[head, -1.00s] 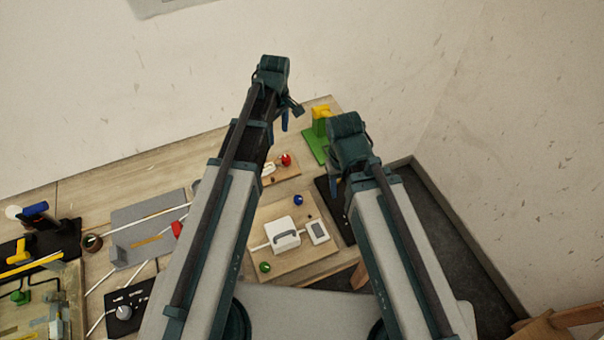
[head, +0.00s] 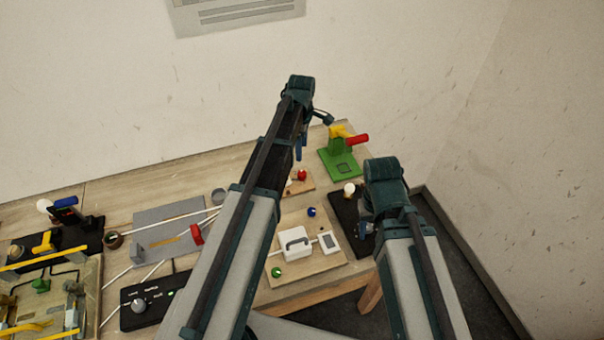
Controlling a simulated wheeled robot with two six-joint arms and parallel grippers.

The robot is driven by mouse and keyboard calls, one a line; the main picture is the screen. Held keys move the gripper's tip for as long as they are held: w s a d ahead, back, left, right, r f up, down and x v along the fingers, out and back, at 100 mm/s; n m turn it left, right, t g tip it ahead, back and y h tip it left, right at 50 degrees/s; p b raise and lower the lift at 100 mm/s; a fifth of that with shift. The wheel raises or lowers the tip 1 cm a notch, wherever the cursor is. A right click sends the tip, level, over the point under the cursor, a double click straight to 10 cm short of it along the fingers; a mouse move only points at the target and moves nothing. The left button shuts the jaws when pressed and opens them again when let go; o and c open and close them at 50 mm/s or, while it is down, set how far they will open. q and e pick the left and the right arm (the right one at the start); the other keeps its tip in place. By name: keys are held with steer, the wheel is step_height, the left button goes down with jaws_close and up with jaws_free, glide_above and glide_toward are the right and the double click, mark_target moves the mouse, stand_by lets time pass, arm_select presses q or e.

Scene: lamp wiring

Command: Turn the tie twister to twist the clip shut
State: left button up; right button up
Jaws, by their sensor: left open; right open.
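A green stand (head: 340,166) with a yellow top (head: 342,131) and a red handle (head: 357,140) stands at the back right of the table; it looks like the tie twister, though I cannot be sure. My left gripper (head: 299,150) is open, its blue fingertips pointing down to the left of the stand and above a small board. My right gripper (head: 363,230) is open, low and in front of the stand, over a black mat's right edge. Neither gripper touches the stand. I cannot make out a clip.
A wooden board (head: 330,271) carries a white box (head: 295,246), a small white switch (head: 328,242) and coloured knobs. A black mat (head: 344,212) holds a white bulb (head: 349,189). A grey tray (head: 160,217) and a black control box (head: 155,304) lie left. The table ends at right.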

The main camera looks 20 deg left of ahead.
mark_target(301, 173)
arm_select(q)
step_height(301, 173, down, 12)
steer(key=b, duration=1.1)
arm_select(e)
step_height(301, 173, down, 12)
arm_select(q)
steer(key=shift+r, duration=0.1)
jaws_close()
